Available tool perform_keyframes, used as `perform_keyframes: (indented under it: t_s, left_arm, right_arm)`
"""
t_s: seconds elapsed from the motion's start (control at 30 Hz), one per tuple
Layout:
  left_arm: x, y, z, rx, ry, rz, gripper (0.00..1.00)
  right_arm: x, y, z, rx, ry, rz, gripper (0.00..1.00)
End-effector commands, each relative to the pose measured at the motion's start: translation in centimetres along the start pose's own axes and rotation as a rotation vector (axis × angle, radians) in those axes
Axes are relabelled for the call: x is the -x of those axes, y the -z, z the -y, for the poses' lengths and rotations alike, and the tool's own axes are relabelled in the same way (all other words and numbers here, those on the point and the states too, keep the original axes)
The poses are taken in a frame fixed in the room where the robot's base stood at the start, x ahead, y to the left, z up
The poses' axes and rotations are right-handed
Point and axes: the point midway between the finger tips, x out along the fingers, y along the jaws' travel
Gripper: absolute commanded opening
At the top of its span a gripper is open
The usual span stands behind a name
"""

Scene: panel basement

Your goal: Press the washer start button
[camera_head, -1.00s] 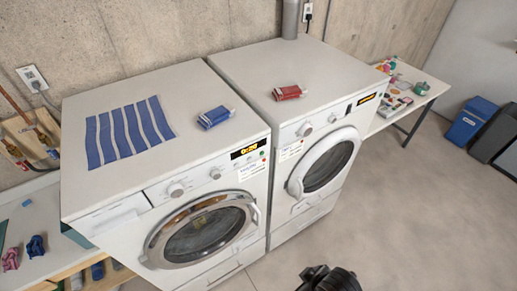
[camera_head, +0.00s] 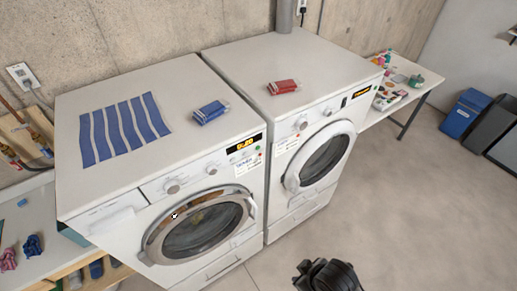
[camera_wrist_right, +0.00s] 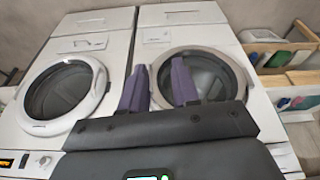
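Two white front-loading machines stand side by side. The left machine (camera_head: 130,200) has a chrome-rimmed door, knobs and a lit display (camera_head: 243,143). A small green button or light (camera_head: 258,148) sits at the right end of its panel. The right machine (camera_head: 310,195) has a white-rimmed door and its own display (camera_head: 361,94). The labels are too small to read, so I cannot tell which is the washer. My right gripper (camera_wrist_right: 157,75) is open and empty, its purple fingers apart in front of the machines in the wrist view. A dark part of my right arm shows at the bottom of the head view. My left gripper is out of view.
A cluttered table (camera_head: 425,98) stands at the right and shelves (camera_head: 40,235) at the left. The floor in front is clear.

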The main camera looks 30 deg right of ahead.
Motion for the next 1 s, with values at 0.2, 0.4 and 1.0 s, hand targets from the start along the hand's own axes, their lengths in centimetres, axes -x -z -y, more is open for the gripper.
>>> perform_keyframes:
  t_s: [0.2, 0.4, 1.0]
  left_arm:
    - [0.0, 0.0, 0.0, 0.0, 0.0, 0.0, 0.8]
    - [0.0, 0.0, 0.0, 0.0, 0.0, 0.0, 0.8]
    - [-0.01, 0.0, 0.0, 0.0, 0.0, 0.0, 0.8]
  right_arm:
    - [0.02, 0.03, 0.07, -0.003, 0.002, -0.001, 0.0]
    - [0.02, 0.03, 0.07, -0.003, 0.002, -0.001, 0.0]
    - [0.01, -0.04, -0.16, 0.007, -0.005, 0.001, 0.0]
